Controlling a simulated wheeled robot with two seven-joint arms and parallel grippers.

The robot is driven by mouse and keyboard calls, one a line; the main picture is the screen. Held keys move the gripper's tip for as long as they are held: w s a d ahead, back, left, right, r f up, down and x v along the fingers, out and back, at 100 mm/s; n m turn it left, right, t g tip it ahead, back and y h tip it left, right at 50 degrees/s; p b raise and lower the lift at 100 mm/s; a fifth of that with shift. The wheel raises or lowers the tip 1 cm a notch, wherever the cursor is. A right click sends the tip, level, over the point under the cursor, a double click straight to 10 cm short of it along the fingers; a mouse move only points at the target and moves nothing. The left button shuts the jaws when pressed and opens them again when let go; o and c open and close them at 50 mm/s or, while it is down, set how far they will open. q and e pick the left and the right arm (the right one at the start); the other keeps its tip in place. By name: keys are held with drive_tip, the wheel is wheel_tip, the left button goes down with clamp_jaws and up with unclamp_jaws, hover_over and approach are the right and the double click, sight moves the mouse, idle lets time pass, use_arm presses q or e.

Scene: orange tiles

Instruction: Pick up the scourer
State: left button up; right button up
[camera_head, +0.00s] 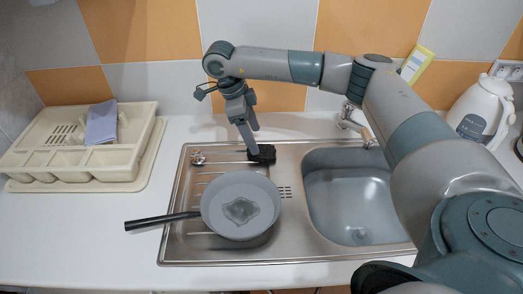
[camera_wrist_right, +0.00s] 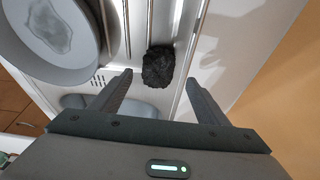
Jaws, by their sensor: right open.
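The scourer (camera_head: 264,154) is a small dark, rough pad on the sink's drainboard, just behind the pan. In the right wrist view the scourer (camera_wrist_right: 158,67) lies beyond and between the open fingers, with nothing gripping it. My right gripper (camera_head: 254,142) points down at the scourer from above, and its fingers partly overlap it in the head view. In the right wrist view the right gripper (camera_wrist_right: 160,85) shows its two fingers wide apart and empty. I cannot tell the exact gap between fingertips and scourer. My left gripper is not in view.
A grey frying pan (camera_head: 212,212) stands on the drainboard in front of the scourer. A small metal object (camera_head: 198,158) lies to its left. The sink basin (camera_head: 348,205) is at right. A cream dish rack (camera_head: 75,150) and a white kettle (camera_head: 482,110) stand on the counter.

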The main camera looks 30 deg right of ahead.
sight(261, 150)
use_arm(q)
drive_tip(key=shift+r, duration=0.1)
use_arm(e)
drive_tip(key=shift+f, duration=0.15)
drive_tip(key=shift+s+d+f+p, duration=0.2)
drive_tip(key=shift+s+f+p, duration=0.15)
drive_tip(key=shift+f+p, duration=0.25)
drive_tip(key=p+x, duration=0.1)
drive_tip(key=x, duration=0.1)
drive_tip(key=shift+s+d+f+p, duration=0.15)
drive_tip(key=shift+s+f+p, duration=0.05)
drive_tip(key=shift+f+p, duration=0.15)
drive_tip(key=shift+f, duration=0.45)
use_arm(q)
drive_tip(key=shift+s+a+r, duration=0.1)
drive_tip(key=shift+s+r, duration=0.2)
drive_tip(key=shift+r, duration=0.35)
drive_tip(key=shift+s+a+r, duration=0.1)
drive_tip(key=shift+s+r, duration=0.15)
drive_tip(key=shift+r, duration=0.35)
use_arm(e)
drive_tip(key=c, duration=1.1)
